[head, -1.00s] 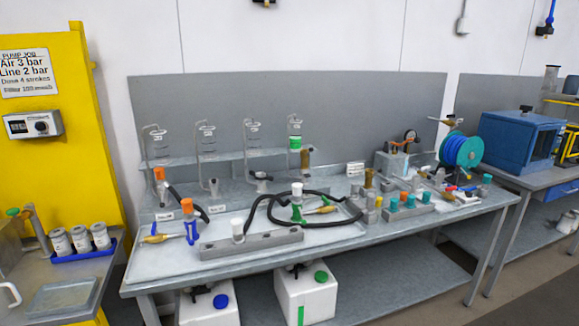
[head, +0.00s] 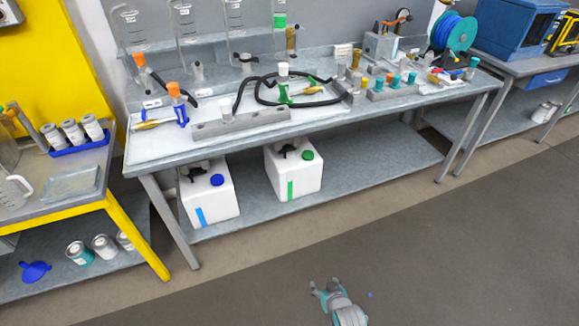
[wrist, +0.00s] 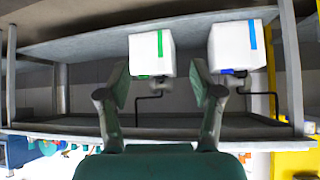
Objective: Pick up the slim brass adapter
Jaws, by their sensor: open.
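Two brass-coloured upright pieces show in the head view: one brass piece (head: 291,38) at the back by the shelf, and one brass piece (head: 356,58) farther right near the small fittings. I cannot tell which, if either, is the slim brass adapter. My gripper (head: 323,285) is low at the bottom of the head view, over the floor in front of the bench and well away from both. In the wrist view my gripper (wrist: 160,94) has its fingers spread with nothing held between them. No brass piece is clear there.
The long grey bench (head: 350,118) holds a grey block (head: 240,125), a black hose (head: 262,88) and several small capped fittings. White containers stand on its lower shelf, one with a green cap (head: 292,170) and one with a blue cap (head: 210,195). The floor (head: 420,240) in front is clear.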

